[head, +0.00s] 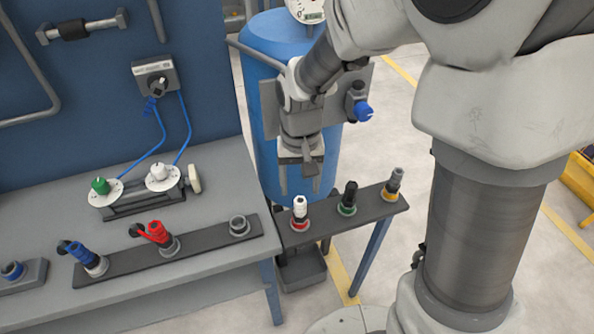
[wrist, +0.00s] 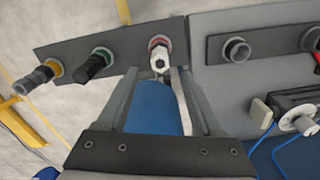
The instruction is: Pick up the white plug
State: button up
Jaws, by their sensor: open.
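The white plug (head: 299,206) stands upright in a red-ringed socket at the left end of the small dark shelf (head: 345,214). My gripper (head: 297,185) hangs above the shelf, fingers pointing down, apart and empty. In the head view its fingertips appear just above the plug's top; I cannot tell the exact gap in depth. The fingers also frame the wrist view (wrist: 158,78).
A black plug (head: 349,195) in a green ring and a grey plug (head: 394,183) in a yellow ring stand along the same shelf. The workbench to the left holds a rail with blue and red connectors and an empty socket (head: 239,225). A blue tank (head: 268,100) stands behind.

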aim_at(300, 200)
jog(key=shift+s+f+b, duration=0.15)
jog(key=shift+f+b, duration=0.2)
jog(key=shift+f, duration=1.25)
jog(key=shift+s+f+b, duration=0.15)
jog(key=shift+f+b, duration=0.15)
jog(key=shift+f, duration=1.25)
grip_shut()
